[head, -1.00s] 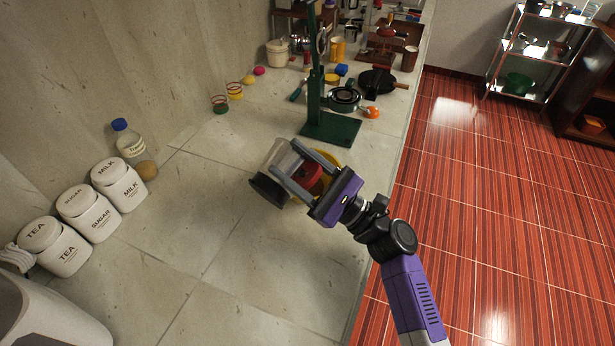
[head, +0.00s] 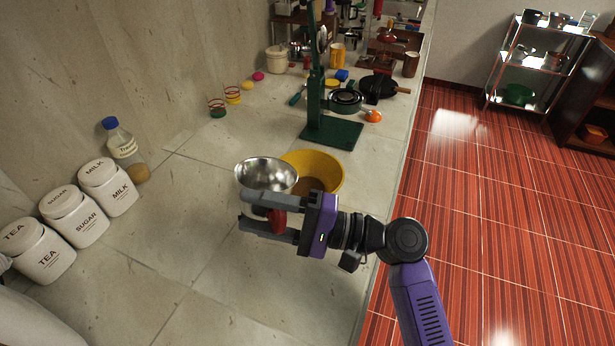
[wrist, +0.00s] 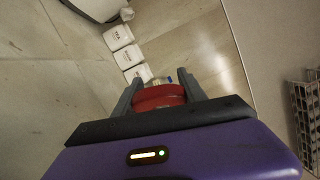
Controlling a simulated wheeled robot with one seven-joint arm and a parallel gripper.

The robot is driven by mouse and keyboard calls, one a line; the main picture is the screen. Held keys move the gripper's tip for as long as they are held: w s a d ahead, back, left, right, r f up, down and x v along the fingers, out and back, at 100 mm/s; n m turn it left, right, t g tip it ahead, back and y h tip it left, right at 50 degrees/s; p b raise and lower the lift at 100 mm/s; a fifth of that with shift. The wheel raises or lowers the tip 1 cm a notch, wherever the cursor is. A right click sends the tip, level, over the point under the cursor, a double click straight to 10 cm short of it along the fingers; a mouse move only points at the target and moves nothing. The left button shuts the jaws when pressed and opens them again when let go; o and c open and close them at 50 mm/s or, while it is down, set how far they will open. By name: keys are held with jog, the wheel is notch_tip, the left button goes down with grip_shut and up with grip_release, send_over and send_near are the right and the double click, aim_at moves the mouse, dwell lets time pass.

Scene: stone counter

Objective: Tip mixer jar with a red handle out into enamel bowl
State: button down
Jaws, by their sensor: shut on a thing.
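The mixer jar (head: 266,174) is a shiny metal vessel with its wide mouth facing up toward the head camera. Bright bare metal shows inside it; its lower body is mostly hidden by my gripper. My gripper (head: 255,212) is shut on the jar's red handle (head: 278,221), which also shows between the fingers in the wrist view (wrist: 160,97). The yellow enamel bowl (head: 333,165) is on the counter, just right of and behind the jar in the picture. A darker brownish patch shows inside the bowl, partly hidden by the jar and gripper.
A green stand (head: 332,131) rises behind the bowl. White canisters (head: 109,186) and a blue-capped bottle (head: 121,142) stand along the left wall. Several pots and small items crowd the far counter. The counter left of the jar is clear; its edge lies to the right.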

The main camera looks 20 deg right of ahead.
jog(key=shift+s+a+f+n+g+h+b, duration=0.1)
jog(key=shift+s+a+f+n+h+b, duration=0.15)
jog(key=shift+f+n+b, duration=0.6)
jog(key=shift+s+a+f+n+g+h+b, duration=0.15)
jog(key=shift+a+f+b, duration=0.2)
jog(key=shift+f, duration=0.95)
jog(key=shift+s+a+f+n+g+h+b, duration=0.15)
jog(key=shift+a+f+n+b, duration=0.35)
jog(key=shift+f, duration=0.6)
jog(key=shift+d+r, duration=0.15)
jog(key=shift+d, duration=0.05)
